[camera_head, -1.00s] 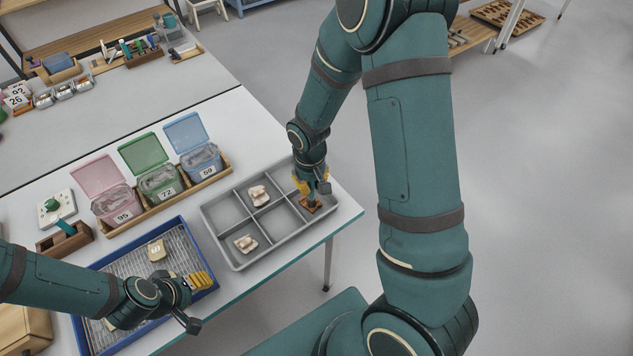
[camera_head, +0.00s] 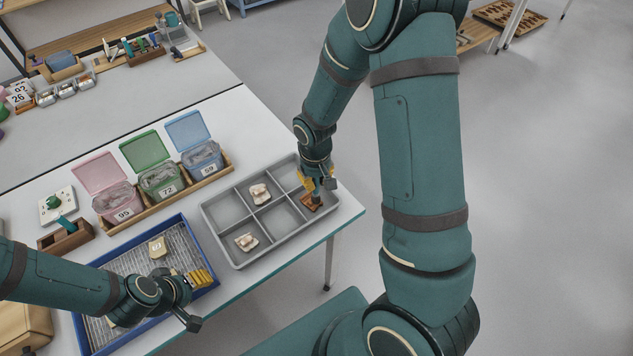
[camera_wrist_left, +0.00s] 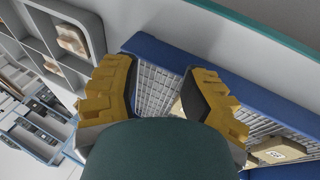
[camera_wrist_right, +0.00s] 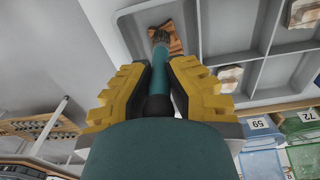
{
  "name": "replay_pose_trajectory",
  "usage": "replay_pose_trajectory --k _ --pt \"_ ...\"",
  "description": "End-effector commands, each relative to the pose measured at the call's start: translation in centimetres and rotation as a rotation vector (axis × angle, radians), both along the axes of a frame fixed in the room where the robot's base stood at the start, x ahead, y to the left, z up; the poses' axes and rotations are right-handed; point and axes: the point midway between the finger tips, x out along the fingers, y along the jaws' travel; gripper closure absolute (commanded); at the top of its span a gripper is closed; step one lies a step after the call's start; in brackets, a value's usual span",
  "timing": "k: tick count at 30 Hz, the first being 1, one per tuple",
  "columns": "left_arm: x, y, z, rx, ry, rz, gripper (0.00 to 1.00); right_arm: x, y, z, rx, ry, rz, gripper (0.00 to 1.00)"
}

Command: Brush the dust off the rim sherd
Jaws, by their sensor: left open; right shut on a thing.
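A brown sherd (camera_head: 312,202) lies in the near right compartment of the grey divided tray (camera_head: 237,263). It also shows in the right wrist view (camera_wrist_right: 176,45). My right gripper (camera_head: 316,176) is shut on a brush with a teal handle (camera_wrist_right: 160,68), above that compartment. The bristles (camera_wrist_right: 157,36) overlap the sherd in the right wrist view; I cannot tell whether they touch it. Dust is too fine to make out. My left gripper (camera_head: 203,278) is open and empty over the blue-framed mesh tray (camera_head: 184,222); its spread fingers show in the left wrist view (camera_wrist_left: 160,88).
Two pale sherds, one (camera_head: 260,194) farther back and one (camera_head: 246,242) nearer, lie in other compartments. A tagged piece (camera_head: 157,249) lies on the mesh. Open-lidded pink (camera_head: 117,203), green (camera_head: 161,181) and blue (camera_head: 203,157) boxes stand behind. Compartment walls surround the brown sherd.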

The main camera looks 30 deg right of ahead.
Motion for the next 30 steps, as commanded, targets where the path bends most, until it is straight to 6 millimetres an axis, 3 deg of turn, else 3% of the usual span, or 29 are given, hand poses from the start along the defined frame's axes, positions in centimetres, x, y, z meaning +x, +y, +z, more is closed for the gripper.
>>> replay_pose_trajectory --k 1,11,17,30 --pt "-1.0 0.4 -2.2 0.006 0.048 0.012 0.53 0.0 -0.4 -0.8 0.000 0.001 -0.003 1.00" --pt "-1.0 0.4 -2.2 0.006 0.048 0.013 0.53 0.0 -0.7 -0.8 -0.001 0.003 0.000 1.00" --pt "-1.0 0.5 -1.4 0.007 0.051 0.013 0.53 0.0 -0.6 0.3 0.000 0.002 0.000 1.00" --pt "-1.6 0.5 1.3 0.009 0.071 0.012 0.53 0.0 -0.6 4.7 0.000 0.001 0.000 1.00"
